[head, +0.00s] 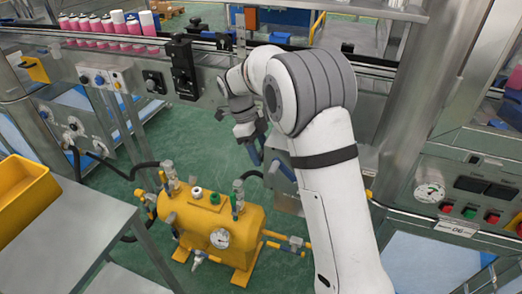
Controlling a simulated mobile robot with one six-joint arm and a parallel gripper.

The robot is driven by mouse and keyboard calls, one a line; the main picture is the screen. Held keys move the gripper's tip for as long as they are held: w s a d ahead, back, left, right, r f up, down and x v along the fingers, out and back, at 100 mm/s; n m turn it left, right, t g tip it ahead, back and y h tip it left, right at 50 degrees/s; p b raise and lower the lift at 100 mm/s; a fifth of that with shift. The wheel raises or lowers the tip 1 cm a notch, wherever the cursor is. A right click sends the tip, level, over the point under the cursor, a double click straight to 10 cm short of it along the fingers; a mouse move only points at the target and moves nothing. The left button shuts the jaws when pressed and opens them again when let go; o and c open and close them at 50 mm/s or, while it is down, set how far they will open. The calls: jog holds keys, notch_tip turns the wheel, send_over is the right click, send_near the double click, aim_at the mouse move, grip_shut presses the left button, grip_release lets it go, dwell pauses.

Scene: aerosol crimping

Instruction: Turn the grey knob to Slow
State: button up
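My gripper (254,152) hangs below the end of my arm, in front of the machine frame in the middle of the head view. It is small and partly covered by my arm, so I cannot tell whether its fingers are open or shut. Several small controls sit on the metal rail at the upper left: a white plate with a dark round control (99,79), a white control (117,79) and a black switch box (154,82). They are to the left of my gripper and apart from it. I cannot make out a grey knob or a Slow label for certain.
A yellow tank (212,225) with gauge and valves stands on the green floor below my gripper. A yellow bin (22,200) sits on a grey table (70,235) at left. Pink cans (103,26) line the conveyor. A button panel (470,200) is at right.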

jog(key=c, duration=0.9)
jog(key=g+p, duration=0.1)
jog(key=p, duration=0.2)
jog(key=shift+w+r, duration=0.1)
jog(key=shift+r, duration=0.2)
jog(key=shift+c, duration=0.2)
jog(key=g+p, duration=0.1)
jog(key=p, duration=0.1)
jog(key=shift+w+d+y+p, duration=0.1)
jog(key=shift+y+p, duration=0.2)
jog(key=shift+p, duration=0.05)
jog(key=shift+f+n+g+p, duration=0.1)
jog(key=shift+n+g+p, duration=0.2)
jog(key=shift+g+p, duration=0.55)
jog(key=shift+w+f+g+y+p, duration=0.15)
jog(key=shift+f+g+y+p, duration=0.15)
jog(key=shift+p, duration=0.6)
jog(key=o, duration=1)
jog(key=shift+f+b, duration=0.15)
jog(key=shift+b, duration=0.55)
